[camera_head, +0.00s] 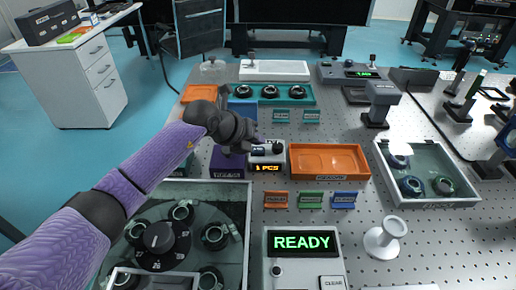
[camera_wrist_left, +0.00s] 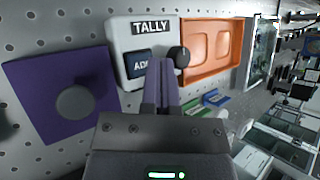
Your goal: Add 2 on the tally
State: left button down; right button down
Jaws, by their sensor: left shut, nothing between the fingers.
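The tally (camera_head: 278,150) is a small pale box on the perforated table, with an orange display reading "1 PCS" (camera_head: 267,168). In the left wrist view the tally (camera_wrist_left: 122,40) shows its "TALLY" label, a dark blue ADD button (camera_wrist_left: 138,66) and a black knob (camera_wrist_left: 179,57) to the right of it. My left gripper (camera_wrist_left: 161,66) is shut and empty, its purple fingertips over the tally's face between the button and the knob. The fingers partly cover the button; I cannot tell whether they touch it. In the head view my left gripper (camera_head: 250,144) reaches the tally from the left. My right gripper is not in view.
An orange tray (camera_head: 330,148) stands right of the tally. A purple block with a dark round knob (camera_wrist_left: 70,100) stands on its left. Coloured labels (camera_head: 311,200) and a box reading "READY" (camera_head: 302,242) lie nearer. A carousel case (camera_head: 244,215) is front left.

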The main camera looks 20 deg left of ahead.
pick_arm(q)
jog(key=shift+f, duration=0.45)
jog(key=shift+f, duration=0.15)
dwell(0.3)
